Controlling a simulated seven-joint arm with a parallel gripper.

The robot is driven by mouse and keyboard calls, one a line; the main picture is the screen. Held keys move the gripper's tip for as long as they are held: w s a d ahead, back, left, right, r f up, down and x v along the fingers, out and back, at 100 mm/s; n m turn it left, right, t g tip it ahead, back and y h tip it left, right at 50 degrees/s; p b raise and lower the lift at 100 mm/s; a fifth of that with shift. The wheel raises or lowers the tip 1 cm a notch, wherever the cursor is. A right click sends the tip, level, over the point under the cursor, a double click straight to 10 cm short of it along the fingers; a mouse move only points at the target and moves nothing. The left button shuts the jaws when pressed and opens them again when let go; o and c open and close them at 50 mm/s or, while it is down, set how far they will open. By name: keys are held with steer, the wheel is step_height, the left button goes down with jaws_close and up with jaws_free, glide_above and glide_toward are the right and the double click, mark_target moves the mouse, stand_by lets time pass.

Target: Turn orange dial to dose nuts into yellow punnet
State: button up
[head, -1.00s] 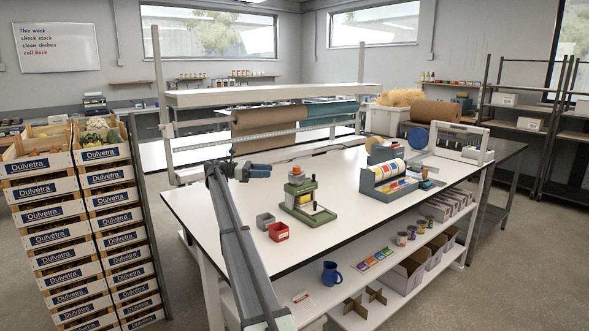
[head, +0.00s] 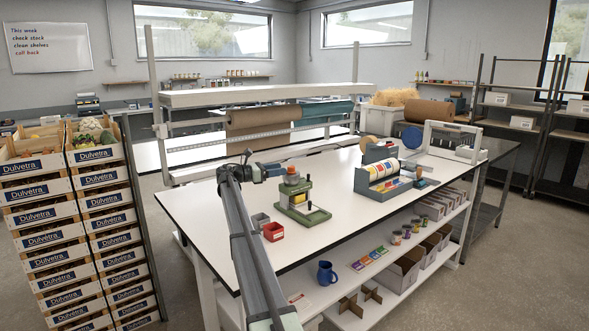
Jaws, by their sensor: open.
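A green machine (head: 302,208) stands on the white table with a flat green base. A small orange-red part (head: 291,171) sits at its top; it may be the orange dial, but it is too small to be sure. A yellow piece (head: 298,198), possibly the yellow punnet, shows low inside the machine; its shape is unclear. A red punnet (head: 274,231) and a grey punnet (head: 260,220) stand at the machine's left. My gripper (head: 272,170) is open, above the table just left of the machine's top, apart from it. Its fingers are small and no nuts can be made out.
A grey dispenser with colored rolls (head: 380,190) stands to the right on the table (head: 225,215). A brown paper roll (head: 258,120) hangs behind. Stacked crates (head: 95,230) stand left of the table.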

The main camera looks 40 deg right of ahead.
mark_target(294, 167)
steer(key=x, duration=0.7)
steer(key=shift+s+d, duration=0.1)
steer(key=shift+d, duration=0.25)
steer(key=c, duration=1)
steer(key=shift+o, duration=0.2)
steer(key=shift+m+g, duration=0.3)
steer(key=shift+g, duration=0.2)
steer(key=m+g+y, duration=0.2)
steer(key=g, duration=0.1)
steer(key=shift+s+a+m+g+y, duration=0.1)
steer(key=shift+s+m+g+y, duration=0.05)
steer(key=shift+m+g+y, duration=0.75)
steer(key=shift+s+a+m+g+y, duration=0.15)
steer(key=shift+m+g+y, duration=0.55)
steer(key=shift+g, duration=0.4)
